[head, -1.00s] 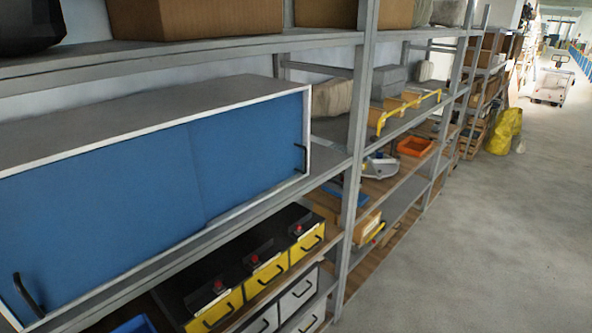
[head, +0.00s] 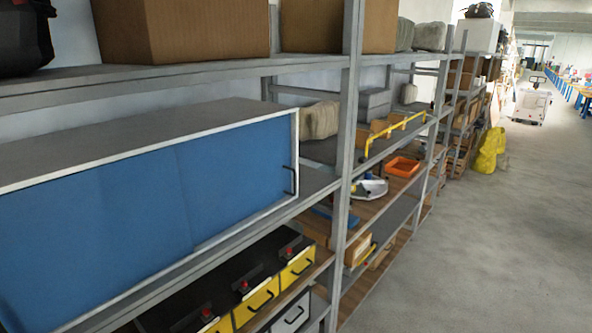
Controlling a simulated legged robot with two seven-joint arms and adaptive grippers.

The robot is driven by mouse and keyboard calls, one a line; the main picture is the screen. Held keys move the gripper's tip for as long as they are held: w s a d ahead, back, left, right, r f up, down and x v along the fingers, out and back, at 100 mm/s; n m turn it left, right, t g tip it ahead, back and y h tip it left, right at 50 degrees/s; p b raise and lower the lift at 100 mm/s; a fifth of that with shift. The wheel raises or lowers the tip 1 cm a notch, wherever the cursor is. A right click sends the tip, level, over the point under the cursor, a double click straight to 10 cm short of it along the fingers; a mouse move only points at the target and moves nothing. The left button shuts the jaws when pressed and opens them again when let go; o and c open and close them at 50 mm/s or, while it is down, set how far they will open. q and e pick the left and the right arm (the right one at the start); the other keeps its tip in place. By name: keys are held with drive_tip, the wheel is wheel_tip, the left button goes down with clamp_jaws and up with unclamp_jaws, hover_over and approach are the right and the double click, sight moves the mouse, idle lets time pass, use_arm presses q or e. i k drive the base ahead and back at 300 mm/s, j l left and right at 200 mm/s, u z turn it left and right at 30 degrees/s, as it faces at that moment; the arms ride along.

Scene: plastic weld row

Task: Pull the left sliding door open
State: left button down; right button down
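A long grey cabinet (head: 150,138) with two blue sliding doors stands on the middle shelf at the left. The left sliding door (head: 85,235) is partly cut off by the picture's left edge, and its handle is not in view. The right sliding door (head: 235,175) has a black upright handle (head: 290,181) near its right end. Both doors look closed, with a seam between them. Neither of my grippers is in view.
Cardboard boxes (head: 180,30) sit on the upper shelf. Below the cabinet are yellow-fronted drawers (head: 254,299). A grey rack post (head: 346,150) stands right of the cabinet.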

sight(72, 243)
drive_tip(key=u, duration=1.25)
